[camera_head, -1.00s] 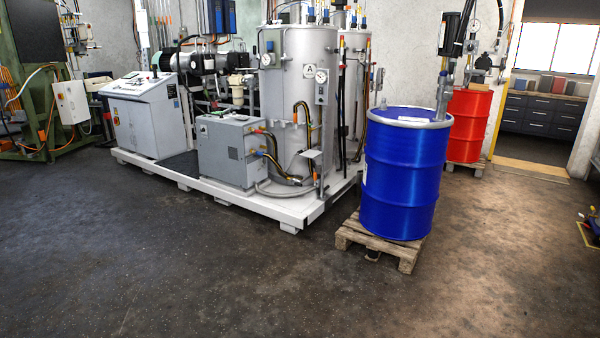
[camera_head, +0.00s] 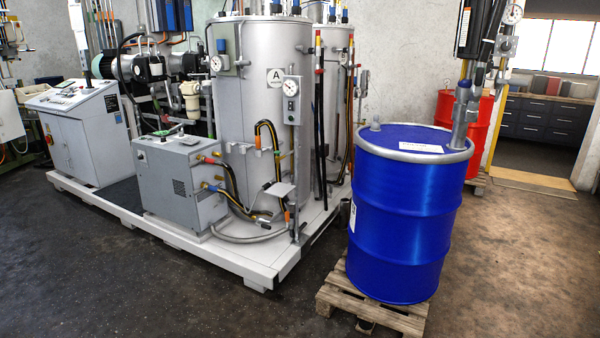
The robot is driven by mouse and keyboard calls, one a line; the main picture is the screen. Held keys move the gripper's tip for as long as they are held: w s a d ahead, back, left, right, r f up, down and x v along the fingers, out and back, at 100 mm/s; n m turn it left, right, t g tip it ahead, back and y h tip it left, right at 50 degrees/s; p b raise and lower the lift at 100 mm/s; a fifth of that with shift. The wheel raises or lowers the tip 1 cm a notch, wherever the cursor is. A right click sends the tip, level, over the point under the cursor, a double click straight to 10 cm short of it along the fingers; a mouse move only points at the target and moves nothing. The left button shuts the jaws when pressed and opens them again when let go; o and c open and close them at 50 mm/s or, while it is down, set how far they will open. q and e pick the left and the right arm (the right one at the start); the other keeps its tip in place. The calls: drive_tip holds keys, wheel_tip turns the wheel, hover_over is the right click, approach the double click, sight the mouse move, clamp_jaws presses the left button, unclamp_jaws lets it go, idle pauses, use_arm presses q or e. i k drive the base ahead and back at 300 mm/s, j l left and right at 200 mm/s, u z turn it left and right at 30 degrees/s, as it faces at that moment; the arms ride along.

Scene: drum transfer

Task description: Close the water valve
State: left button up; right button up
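Several hoses with coloured fittings run from a grey box unit (camera_head: 170,185) to the large silver tank marked A (camera_head: 262,120). I cannot tell which fitting is the water valve. An orange-handled fitting (camera_head: 287,217) stands near the skid's front corner. Red and blue fittings (camera_head: 212,172) sit on the box unit's right side. Red-handled fittings (camera_head: 319,52) show at the top of pipes right of the tank. Neither of my grippers is in view.
A blue drum (camera_head: 405,220) stands on a wooden pallet (camera_head: 372,312) at the right front. A white skid (camera_head: 200,248) carries the machinery. A red drum (camera_head: 480,135) stands behind. Dark floor (camera_head: 90,275) is clear at the front left.

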sight(264, 225)
drive_tip(key=i+u, duration=0.1)
drive_tip(key=i, duration=0.45)
drive_tip(key=i+l+u, duration=0.1)
drive_tip(key=i, duration=0.45)
drive_tip(key=i+l+u, duration=0.1)
drive_tip(key=i, duration=0.45)
drive_tip(key=i+l+u, duration=0.1)
drive_tip(key=i, duration=0.4)
drive_tip(key=l, duration=0.1)
